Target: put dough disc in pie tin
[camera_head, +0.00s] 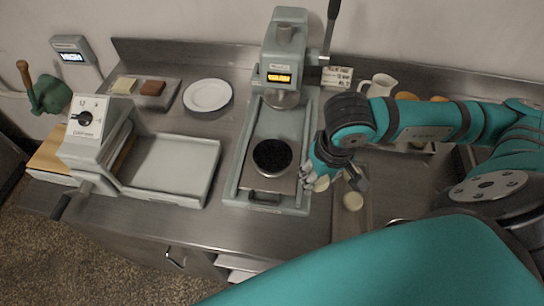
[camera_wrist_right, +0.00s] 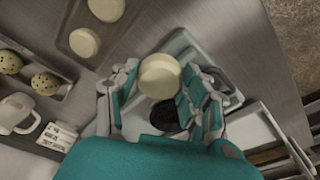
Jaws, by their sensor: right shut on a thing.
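My right gripper (camera_head: 335,178) is shut on a pale round dough disc (camera_wrist_right: 160,76). In the wrist view the disc sits between the fingertips; in the head view only a small part of it (camera_head: 321,184) shows beside the fingers. The pie tin (camera_head: 271,157), round with a dark inside, stands on the plate of the grey press, left of the gripper. In the wrist view the dark tin (camera_wrist_right: 165,116) is partly hidden behind the disc and fingers. My left gripper is not in view.
More dough discs (camera_head: 353,201) lie on a tray (camera_wrist_right: 62,40) right of the press. The press head (camera_head: 283,98) stands behind the tin. A sheeter with a tray (camera_head: 172,168), a white plate (camera_head: 207,95) and a white jug (camera_head: 378,86) are on the steel counter.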

